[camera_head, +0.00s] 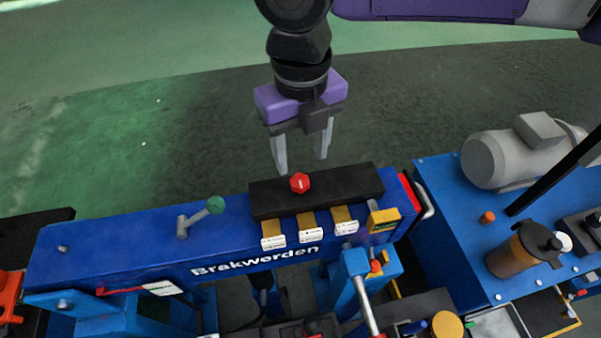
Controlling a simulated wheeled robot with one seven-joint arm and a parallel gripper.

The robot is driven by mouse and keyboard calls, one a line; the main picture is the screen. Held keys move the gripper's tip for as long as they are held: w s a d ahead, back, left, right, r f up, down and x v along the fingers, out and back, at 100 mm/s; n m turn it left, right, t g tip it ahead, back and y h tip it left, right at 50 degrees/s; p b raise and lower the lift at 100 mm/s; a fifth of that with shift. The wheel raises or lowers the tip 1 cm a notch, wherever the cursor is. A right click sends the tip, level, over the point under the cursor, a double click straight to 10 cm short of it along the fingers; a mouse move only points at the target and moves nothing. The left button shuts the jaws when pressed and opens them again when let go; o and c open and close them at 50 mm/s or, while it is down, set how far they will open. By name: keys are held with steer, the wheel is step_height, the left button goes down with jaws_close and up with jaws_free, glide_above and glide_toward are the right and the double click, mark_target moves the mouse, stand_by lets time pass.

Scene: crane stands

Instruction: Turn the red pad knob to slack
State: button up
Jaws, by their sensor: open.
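The red knob (300,183) sits on the black pad (347,183) on top of the blue stand (130,240). A pale line shows across its top. My gripper (301,164) points down above and just behind the knob in the head view. Its two grey fingers are apart, with nothing between them. The fingertips look clear of the knob, though the exact height gap is hard to tell. The tags in front of the pad are too small to read.
A green-balled lever (215,205) stands left of the pad. Yellow-and-white tags (310,229) hang along the pad's front. A blue bench at right carries a grey motor (510,155) and a brown jar (512,255). Dark floor behind the stand is free.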

mark_target(300, 181)
steer(key=shift+f+p, duration=0.4)
steer(key=shift+f, duration=3)
steer(key=shift+c, duration=0.2)
jaws_close()
